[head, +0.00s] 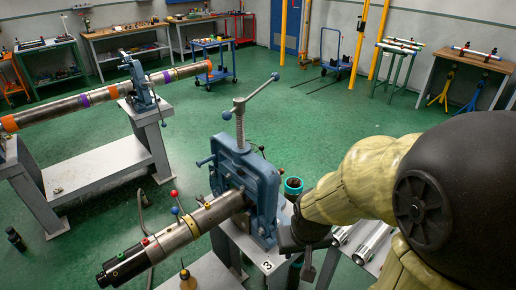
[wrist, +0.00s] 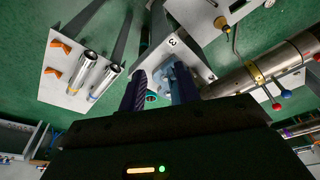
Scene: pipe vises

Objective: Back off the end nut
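A steel pipe (head: 190,228) is held in a blue vise (head: 247,185) on the stand marked 3. Red and blue ball-ended levers stand on a yellow collar along the pipe. My gripper (head: 302,250) is to the right of the vise, on the side away from the black end. In the wrist view my gripper (wrist: 160,88) has its two fingers apart with a gap between them. A teal ring (wrist: 152,97) shows in that gap; I cannot tell its distance.
A dark upright tube with a teal rim (head: 293,185) stands close beside my arm. A side surface holds two shiny tubes (wrist: 103,82) and orange clips (wrist: 60,42). Another vise (head: 142,85) with a long banded pipe is at the left. Green floor is open behind.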

